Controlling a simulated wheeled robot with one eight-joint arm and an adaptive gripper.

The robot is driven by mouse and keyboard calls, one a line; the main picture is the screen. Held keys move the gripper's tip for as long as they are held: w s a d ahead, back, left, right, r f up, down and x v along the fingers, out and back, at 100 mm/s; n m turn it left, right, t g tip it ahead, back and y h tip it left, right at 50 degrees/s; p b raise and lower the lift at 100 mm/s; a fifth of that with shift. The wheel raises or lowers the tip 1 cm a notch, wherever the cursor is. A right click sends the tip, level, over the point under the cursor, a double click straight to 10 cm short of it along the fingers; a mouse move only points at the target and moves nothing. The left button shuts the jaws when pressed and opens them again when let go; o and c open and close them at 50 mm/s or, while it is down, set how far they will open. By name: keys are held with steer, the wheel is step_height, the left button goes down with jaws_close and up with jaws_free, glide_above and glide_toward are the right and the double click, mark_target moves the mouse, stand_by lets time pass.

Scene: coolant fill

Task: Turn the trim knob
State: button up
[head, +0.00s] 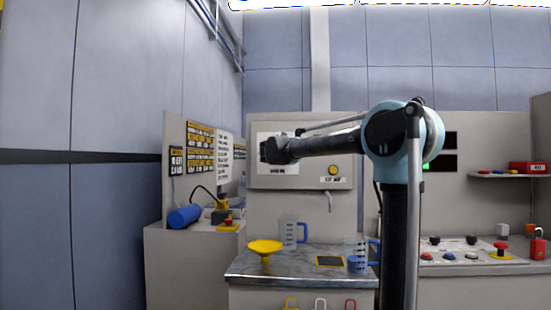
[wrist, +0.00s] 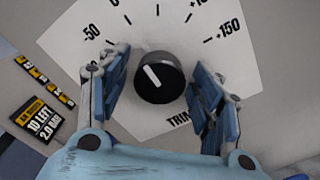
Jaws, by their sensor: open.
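The trim knob (wrist: 159,77) is a round black knob with a white pointer line, on a white dial plate (wrist: 225,60) marked from -50 to +150 with "TRIM" below. The pointer line points up and to the left. In the wrist view my gripper (wrist: 160,85) is open, with one blue-padded finger on each side of the knob and a visible gap on both sides. In the head view my gripper (head: 270,150) is at the white plate (head: 276,174) on the wall panel; it hides the knob there.
A yellow button (head: 333,170) and a spout (head: 330,200) are right of the plate. Below, the counter (head: 290,262) holds a yellow funnel (head: 265,248), a clear jug (head: 289,233) and another jug with blue liquid (head: 356,262). A blue cylinder (head: 185,216) lies on the left cabinet.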

steer(key=c, duration=1.1)
steer(key=shift+m, duration=0.3)
steer(key=m, duration=1.1)
